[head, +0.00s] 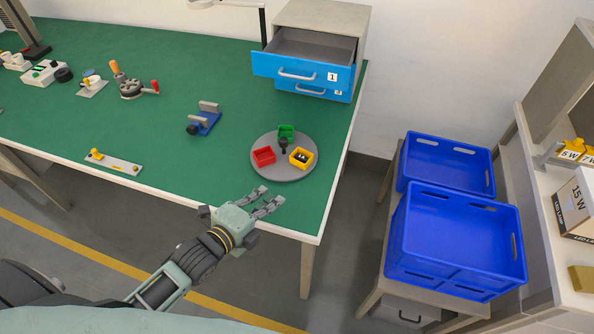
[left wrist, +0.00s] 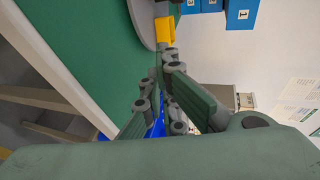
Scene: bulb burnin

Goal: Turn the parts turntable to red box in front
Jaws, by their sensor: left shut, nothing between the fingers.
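The parts turntable (head: 283,174) is a grey disc near the right front of the green table, with a dark knob (head: 284,146) at its middle. The red box (head: 264,156) sits at its left, the green box (head: 286,132) at the back, and the yellow box (head: 301,157), with dark parts inside, at the right. My left gripper (head: 265,202) is shut and empty near the table's front edge, apart from the disc. The left wrist view shows the yellow box (left wrist: 165,30) and disc edge (left wrist: 142,22) beyond the fingers (left wrist: 160,90). My right gripper is not in view.
A blue drawer unit (head: 305,86) with its top drawer open stands behind the turntable. A blue clamp (head: 206,122) and a strip with yellow knobs (head: 114,163) lie to the left. Blue crates (head: 456,235) stand right of the table.

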